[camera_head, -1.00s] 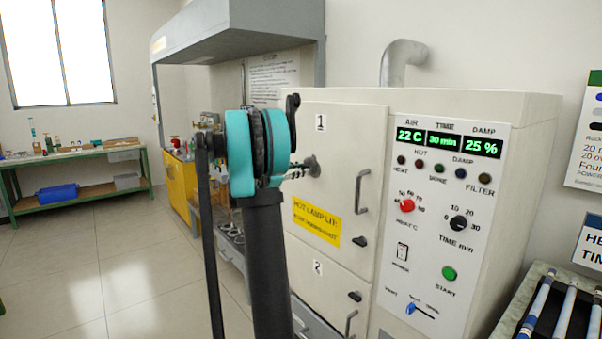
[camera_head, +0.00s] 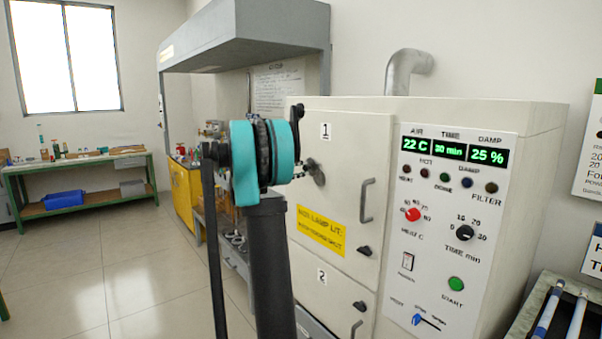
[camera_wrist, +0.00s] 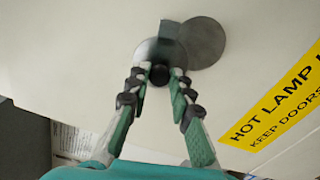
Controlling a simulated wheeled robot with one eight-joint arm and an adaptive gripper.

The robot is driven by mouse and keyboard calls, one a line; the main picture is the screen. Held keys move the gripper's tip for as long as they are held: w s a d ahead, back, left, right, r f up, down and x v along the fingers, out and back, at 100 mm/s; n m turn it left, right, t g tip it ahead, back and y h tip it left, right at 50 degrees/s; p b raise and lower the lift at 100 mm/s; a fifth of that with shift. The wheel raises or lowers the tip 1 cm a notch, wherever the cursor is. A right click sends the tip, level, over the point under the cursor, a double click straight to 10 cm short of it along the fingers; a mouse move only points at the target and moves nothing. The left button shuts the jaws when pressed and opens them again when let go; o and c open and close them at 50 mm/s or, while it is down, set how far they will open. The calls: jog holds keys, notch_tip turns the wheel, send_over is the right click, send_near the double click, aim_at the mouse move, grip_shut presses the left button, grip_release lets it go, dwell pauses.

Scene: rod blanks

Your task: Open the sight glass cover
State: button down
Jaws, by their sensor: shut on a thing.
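The sight glass cover is a grey round plate on the upper oven door. In the wrist view two overlapping grey discs show: one (camera_wrist: 152,50) at the fingertips and a darker one (camera_wrist: 208,45) to its upper right. I cannot tell for sure which is the cover and which the glass. My gripper (camera_wrist: 159,76) is shut on a small dark knob (camera_wrist: 158,74) in front of the nearer disc. In the head view the cover (camera_head: 316,173) shows small beside the gripper (camera_head: 302,175), largely hidden by my arm.
The oven's upper door (camera_head: 345,150) has a handle (camera_head: 367,200) right of the cover and a yellow warning label (camera_head: 321,230) below. A control panel (camera_head: 450,235) stands to the right. A fume hood (camera_head: 245,40) is behind. Open floor (camera_head: 130,270) lies left.

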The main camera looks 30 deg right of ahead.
jog(key=shift+r+m, duration=0.1)
jog(key=shift+m, duration=0.3)
jog(key=c, duration=1.4)
grip_release()
jog(key=shift+o, duration=0.2)
jog(key=a, duration=1.2)
jog(key=shift+s, duration=0.45)
